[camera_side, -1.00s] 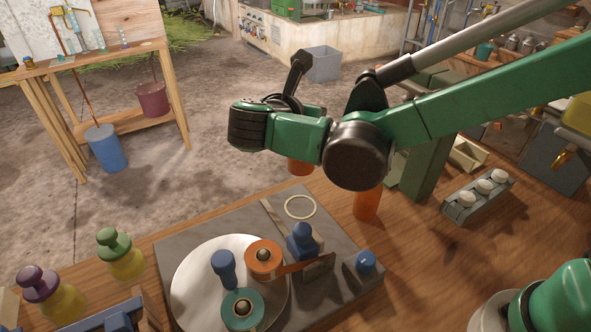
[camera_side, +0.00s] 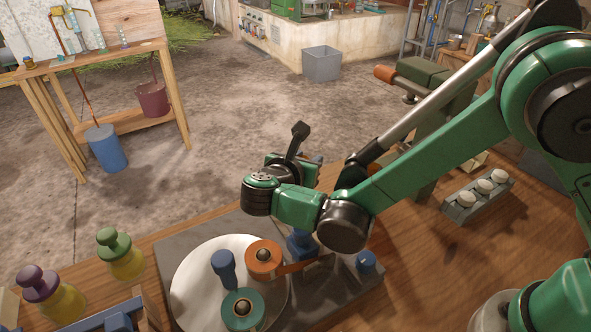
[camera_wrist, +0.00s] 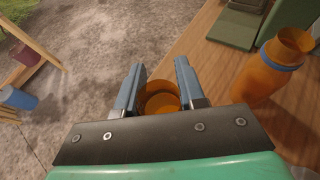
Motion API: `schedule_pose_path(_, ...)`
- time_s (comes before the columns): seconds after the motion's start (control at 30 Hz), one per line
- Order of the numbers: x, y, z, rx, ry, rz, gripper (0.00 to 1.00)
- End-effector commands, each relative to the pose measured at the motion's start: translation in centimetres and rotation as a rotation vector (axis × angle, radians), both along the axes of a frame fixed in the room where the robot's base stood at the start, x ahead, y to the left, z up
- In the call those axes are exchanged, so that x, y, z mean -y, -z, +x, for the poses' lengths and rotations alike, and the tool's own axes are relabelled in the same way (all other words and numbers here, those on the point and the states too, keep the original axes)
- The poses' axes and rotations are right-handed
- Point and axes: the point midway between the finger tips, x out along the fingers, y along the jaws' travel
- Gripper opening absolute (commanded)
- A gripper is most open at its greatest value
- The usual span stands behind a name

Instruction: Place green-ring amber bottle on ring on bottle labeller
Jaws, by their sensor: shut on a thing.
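My gripper (camera_wrist: 160,68) is shut on an amber bottle (camera_wrist: 160,98), which shows between its two blue fingers in the wrist view. I see the bottle's open round mouth; no green ring shows on the part in view. In the side view my wrist hides the bottle and hangs low over the back of the bottle labeller. The labeller has a grey base (camera_side: 222,229), a pale round disc (camera_side: 197,281), an orange roll (camera_side: 263,258) and a teal roll (camera_side: 242,309). The labeller's pale ring is hidden behind my arm.
A second amber bottle with a blue ring (camera_wrist: 268,72) stands on the wooden table to the right in the wrist view. Yellow jars with a green stopper (camera_side: 118,255) and a purple stopper (camera_side: 48,295) stand left of the labeller. A grey block with white knobs (camera_side: 479,196) lies right.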

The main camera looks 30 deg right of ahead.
Motion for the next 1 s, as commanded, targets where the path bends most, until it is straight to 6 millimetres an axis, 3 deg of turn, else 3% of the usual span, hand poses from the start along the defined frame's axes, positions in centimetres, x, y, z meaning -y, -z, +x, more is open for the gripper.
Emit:
schedule_pose_path(0.07,0.0,0.2,0.0,0.000,0.000,0.000,0.00)
schedule_pose_path(0.1,0.0,0.2,0.0,0.000,0.000,0.000,0.45)
schedule_pose_path(0.17,0.0,0.2,0.0,0.000,0.000,0.000,0.62)
schedule_pose_path(0.2,0.0,0.2,0.0,0.000,0.000,0.000,0.66)
schedule_pose_path(0.57,-0.1,-0.2,0.0,0.000,-0.001,0.000,0.66)
schedule_pose_path(1.0,-6.7,-3.7,-5.1,-0.001,-0.005,-0.001,0.66)
